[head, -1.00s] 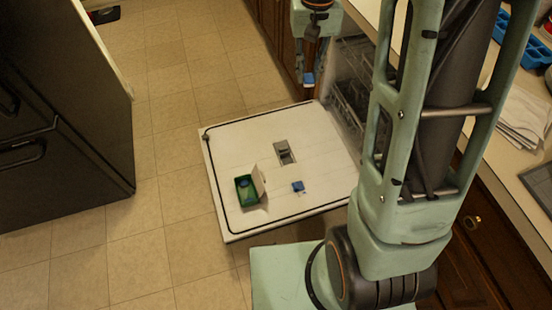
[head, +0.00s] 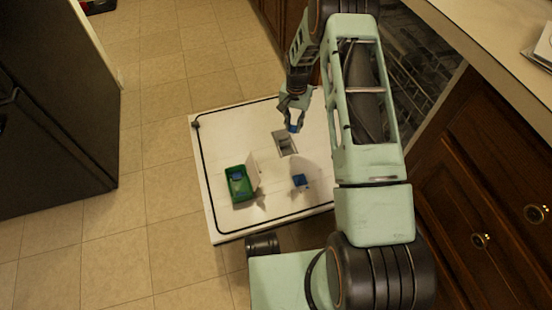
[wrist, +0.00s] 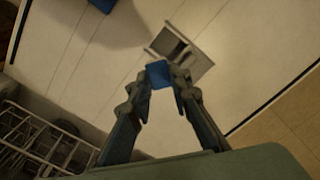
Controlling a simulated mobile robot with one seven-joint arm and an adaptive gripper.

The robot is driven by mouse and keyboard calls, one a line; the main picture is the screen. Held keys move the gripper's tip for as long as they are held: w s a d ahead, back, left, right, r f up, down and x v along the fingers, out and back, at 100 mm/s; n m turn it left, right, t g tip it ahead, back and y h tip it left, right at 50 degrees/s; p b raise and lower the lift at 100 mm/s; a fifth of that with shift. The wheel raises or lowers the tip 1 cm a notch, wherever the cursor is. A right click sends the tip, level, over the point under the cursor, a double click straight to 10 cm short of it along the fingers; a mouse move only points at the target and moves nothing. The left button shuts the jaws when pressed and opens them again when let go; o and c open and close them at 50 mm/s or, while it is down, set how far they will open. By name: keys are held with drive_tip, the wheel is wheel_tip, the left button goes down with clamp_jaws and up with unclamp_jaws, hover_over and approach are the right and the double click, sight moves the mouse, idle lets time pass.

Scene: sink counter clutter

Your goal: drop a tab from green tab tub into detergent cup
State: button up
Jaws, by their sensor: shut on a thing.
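My gripper (head: 293,116) is shut on a blue tab (head: 294,128), held between its fingertips above the open white dishwasher door. The held tab also shows in the wrist view (wrist: 158,74), overlapping the near edge of the grey detergent cup (wrist: 190,60) in that picture. The cup (head: 285,143) is set in the door, with a dark recess. In the head view the tab appears just above and right of the cup; its exact height is unclear. The green tab tub (head: 238,186) stands on the door, its pale lid (head: 253,172) raised, with blue inside.
Another blue tab (head: 300,181) lies on the door right of the tub. The open dishwasher door (head: 225,130) has a dark seal round its edge. Wire racks (wrist: 40,140) lie at lower left in the wrist view. Wooden cabinets (head: 480,180) stand to the right.

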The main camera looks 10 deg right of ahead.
wheel_tip(320, 180, down, 7)
drive_tip(key=b, duration=0.3)
drive_tip(key=shift+f, duration=0.2)
drive_tip(key=o, duration=0.9)
wheel_tip(320, 180, up, 12)
drive_tip(key=shift+r, duration=0.1)
idle(0.5)
